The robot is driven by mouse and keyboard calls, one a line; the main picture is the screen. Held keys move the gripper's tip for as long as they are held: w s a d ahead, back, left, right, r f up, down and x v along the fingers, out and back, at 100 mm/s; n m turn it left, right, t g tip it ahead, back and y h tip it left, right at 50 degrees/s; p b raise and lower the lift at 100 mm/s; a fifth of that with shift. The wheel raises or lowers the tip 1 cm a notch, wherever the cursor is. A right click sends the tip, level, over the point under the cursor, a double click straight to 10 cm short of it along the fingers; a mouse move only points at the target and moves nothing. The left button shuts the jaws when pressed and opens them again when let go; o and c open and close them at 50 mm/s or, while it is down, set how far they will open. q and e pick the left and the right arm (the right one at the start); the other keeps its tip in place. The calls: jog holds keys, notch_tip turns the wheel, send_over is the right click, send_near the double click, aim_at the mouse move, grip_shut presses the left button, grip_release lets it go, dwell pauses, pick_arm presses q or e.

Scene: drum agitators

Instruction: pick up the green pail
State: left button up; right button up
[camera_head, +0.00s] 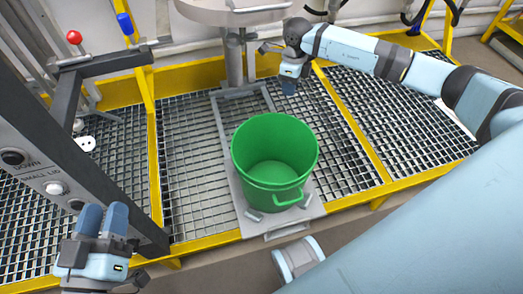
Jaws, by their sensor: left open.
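The green pail (276,133) stands upright and looks empty on a grey plate (313,207) over the grating. A green handle shows low on its near side. My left gripper (103,218) is at the lower left, well apart from the pail. Its two blue fingers point up in the picture with a narrow gap, and nothing is between them. My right gripper (289,88) is beyond the pail, slightly right of it, fingers pointing down. It appears apart from the pail. Its fingers overlap in this view, so their opening is hidden.
A dark control post (75,180) with buttons stands between my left gripper and the grating. A round metal machine part (236,12) on a column rises behind the pail. Yellow rails (153,150) divide the grating. The grating (190,170) left of the pail is clear.

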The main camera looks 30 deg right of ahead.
aim_at(287, 118)
jog(key=f+b, duration=0.1)
jog(key=f, duration=0.3)
jog(key=f+b, duration=0.2)
jog(key=f, duration=0.2)
jog(key=s+f+b, duration=0.1)
jog(key=f+b, duration=0.1)
jog(key=f, duration=0.2)
jog(key=shift+a+f, duration=0.35)
jog(key=shift+f, duration=0.4)
pick_arm(q)
jog(key=shift+m+g, duration=0.8)
jog(key=shift+g, duration=0.1)
jog(key=f, duration=0.5)
jog(key=shift+w+f, duration=0.3)
jog(key=shift+w, duration=0.05)
pick_arm(e)
jog(key=shift+r, duration=0.1)
grip_shut()
